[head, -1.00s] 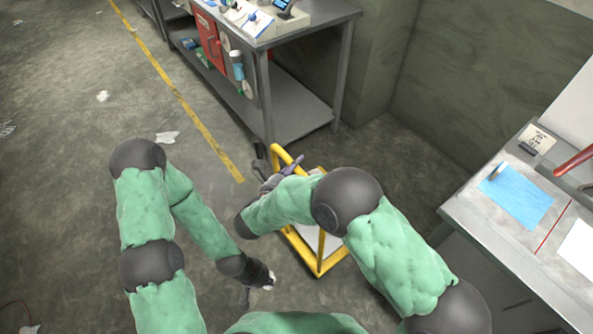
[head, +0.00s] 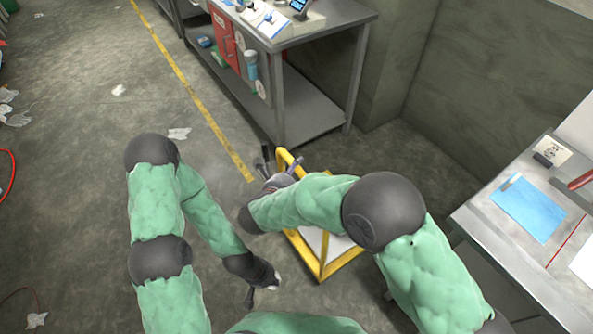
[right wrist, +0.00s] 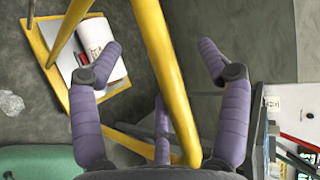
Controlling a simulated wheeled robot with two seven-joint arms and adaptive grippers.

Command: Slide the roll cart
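The roll cart has a yellow tube frame (head: 318,270) and a pale base panel, and stands on the floor at the middle of the head view. My right arm covers part of it. In the right wrist view a yellow bar (right wrist: 165,75) of the cart runs between the spread purple fingers of my right gripper (right wrist: 165,65). The gripper is open around the bar; contact cannot be told. In the head view this gripper (head: 279,170) is at the cart's far end. My left gripper (head: 250,297) hangs low, left of the cart; its finger opening is unclear.
A grey metal workbench (head: 315,118) with a lower shelf stands just beyond the cart. Another worktable (head: 480,215) with a blue sheet is at the right. A yellow floor line (head: 190,85) runs along open concrete floor at the left, with scattered litter (head: 179,134).

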